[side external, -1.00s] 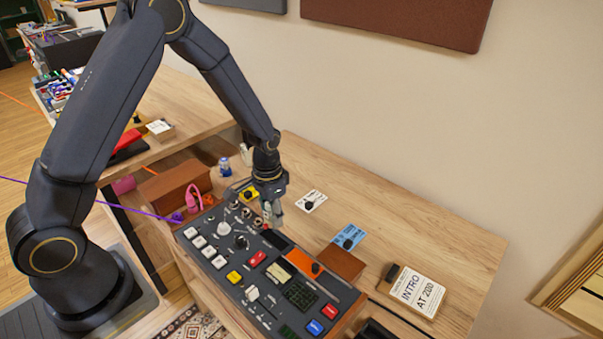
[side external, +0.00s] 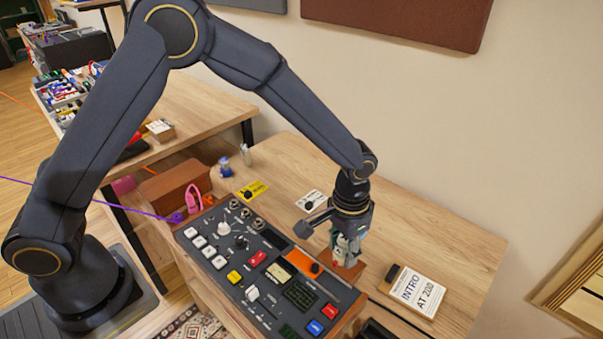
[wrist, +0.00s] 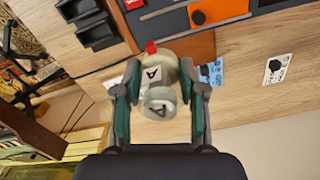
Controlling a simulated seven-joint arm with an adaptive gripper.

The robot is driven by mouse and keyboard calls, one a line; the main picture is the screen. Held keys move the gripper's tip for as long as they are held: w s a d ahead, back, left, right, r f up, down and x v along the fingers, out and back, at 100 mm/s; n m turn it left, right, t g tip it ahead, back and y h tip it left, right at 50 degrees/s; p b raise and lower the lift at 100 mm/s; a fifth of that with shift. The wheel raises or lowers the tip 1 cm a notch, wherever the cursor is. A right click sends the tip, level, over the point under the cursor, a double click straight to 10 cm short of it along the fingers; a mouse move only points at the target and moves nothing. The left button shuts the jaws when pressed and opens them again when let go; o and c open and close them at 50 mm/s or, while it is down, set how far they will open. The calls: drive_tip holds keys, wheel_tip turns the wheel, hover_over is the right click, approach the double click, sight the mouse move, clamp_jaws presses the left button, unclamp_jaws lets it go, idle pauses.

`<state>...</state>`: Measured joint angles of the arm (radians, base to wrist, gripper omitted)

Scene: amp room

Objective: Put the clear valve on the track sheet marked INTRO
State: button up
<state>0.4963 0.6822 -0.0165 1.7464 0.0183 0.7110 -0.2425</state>
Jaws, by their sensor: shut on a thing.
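My gripper (side external: 345,248) is shut on the clear valve (wrist: 160,85), a pale rounded piece marked with a black A, and holds it between both fingers. In the side view the gripper is over the brown block at the panel's right end, and the fingers mostly hide the valve. The track sheet marked INTRO (side external: 420,289) is a white sheet reading INTRO AT 200, on a wooden board to the right of the gripper. I cannot make it out in the wrist view.
The control panel (side external: 222,262) with buttons and knobs lies left of and below the gripper. A yellow card (side external: 256,187) and a white card (side external: 315,196) lie behind; a blue card (wrist: 212,74) shows in the wrist view.

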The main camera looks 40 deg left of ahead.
drive_tip(key=shift+w+d+f, duration=0.15)
drive_tip(key=shift+d+f, duration=0.05)
drive_tip(key=shift+d, duration=0.3)
drive_tip(key=shift+w+d+f, duration=0.1)
drive_tip(key=shift+d+f, duration=0.1)
drive_tip(key=shift+d, duration=0.25)
drive_tip(key=w+d+f, duration=0.3)
drive_tip(key=w+f, duration=0.1)
drive_tip(key=w, duration=0.3)
hover_over(389, 277)
wheel_tip(389, 277, down, 5)
drive_tip(key=shift+s+a+r, duration=0.1)
drive_tip(key=shift+f, duration=1.75)
drive_tip(key=shift+f, duration=0.15)
drive_tip(key=o, duration=1.2)
drive_tip(key=shift+c, duration=0.2)
